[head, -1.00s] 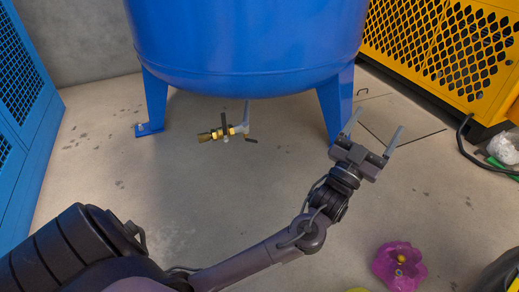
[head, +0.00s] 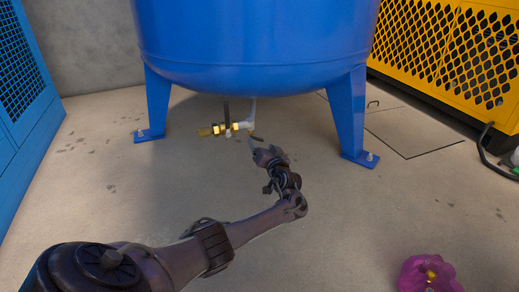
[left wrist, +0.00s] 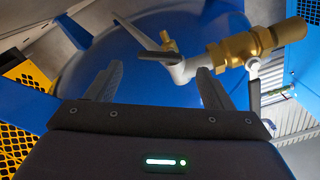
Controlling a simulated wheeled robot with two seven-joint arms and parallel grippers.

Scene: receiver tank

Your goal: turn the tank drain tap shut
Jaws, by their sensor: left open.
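The blue tank (head: 250,50) stands on legs. Under it hangs the brass drain tap (head: 226,129), with a pale pipe running up to the tank and a dark thin lever (head: 227,110) pointing up. My left gripper (head: 254,145) is just right of and below the tap, close to it in the head view. In the left wrist view the gripper (left wrist: 160,88) is open, with nothing between its fingers. There the brass tap body (left wrist: 250,45) is beyond the right finger, with the pale pipe elbow between and past the fingertips. I cannot tell whether anything touches. My right gripper is not in view.
Tank legs (head: 348,115) stand on both sides of the tap. A yellow cabinet (head: 465,60) is at right and a blue cabinet (head: 25,120) at left. A purple object (head: 428,274) lies on the floor at lower right. The floor under the tank is mostly clear.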

